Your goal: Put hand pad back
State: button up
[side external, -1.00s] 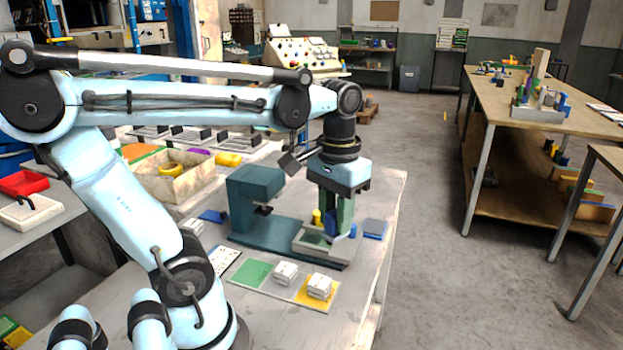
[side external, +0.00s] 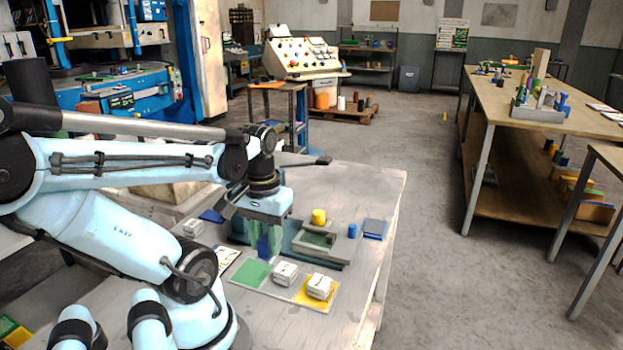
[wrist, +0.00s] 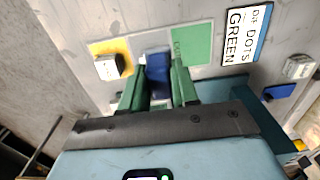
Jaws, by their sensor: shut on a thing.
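My gripper (side external: 265,246) points down over the table, just behind the green square of the mat in the side view. Its green fingers are shut on a dark blue block (side external: 264,246), which I take to be the hand pad. The wrist view shows this blue block (wrist: 157,72) between the fingertips of my gripper (wrist: 158,88). Its lower end is near the mat, but I cannot tell whether it touches anything. The teal press base (side external: 340,262) stands to the right, carrying a grey fixture (side external: 300,243).
The mat has a green square (side external: 250,272), a white stack (side external: 285,272) and a yellow square with another stack (side external: 319,286). A yellow knob (side external: 318,216), a blue cylinder (side external: 352,231) and a blue-edged grey pad (side external: 374,228) stand right.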

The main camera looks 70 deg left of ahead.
jog(key=a+f, duration=0.1)
jog(key=s+a+f, duration=0.1)
jog(key=a, duration=0.1)
jog(key=s+a+f, duration=0.1)
jog(key=a, duration=0.1)
jog(key=shift+s+a+f, duration=0.2)
jog(key=shift+a+f, duration=0.05)
jog(key=shift+f, duration=2.05)
jog(key=shift+f, duration=0.15)
jog(key=o, duration=0.9)
jog(key=shift+o, duration=0.2)
jog(key=shift+r, duration=6.1)
jog(key=w+d+m+t, duration=0.7)
jog(key=w+d+m, duration=0.2)
jog(key=w+d, duration=0.7)
jog(key=shift+w+d, duration=0.25)
jog(key=shift+d, duration=0.5)
